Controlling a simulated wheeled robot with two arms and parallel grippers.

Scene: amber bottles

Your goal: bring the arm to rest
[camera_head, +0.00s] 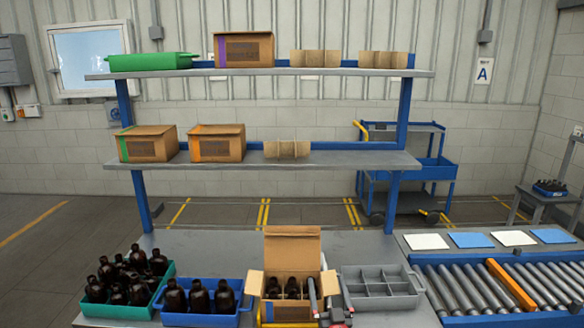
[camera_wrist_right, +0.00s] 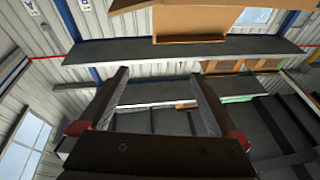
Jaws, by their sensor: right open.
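My right gripper (camera_head: 329,288) is at the bottom of the head view, in front of the right side of an open cardboard box (camera_head: 291,244). Its two fingers are apart with nothing held between them. It also shows open and empty in the right wrist view (camera_wrist_right: 160,74), with shelving and a cardboard surface (camera_wrist_right: 190,20) beyond the fingers. The box stands on the table with its lid raised and dark amber bottles (camera_head: 292,288) inside. I cannot tell whether the gripper touches the box. My left gripper is not in view.
A green crate (camera_head: 112,312) and a blue crate (camera_head: 205,319) hold amber bottles at left. An empty grey divided tray (camera_head: 378,287) stands right of the box, beside a roller conveyor (camera_head: 484,290). Shelves (camera_head: 262,160) with boxes rise behind. The table behind the crates is clear.

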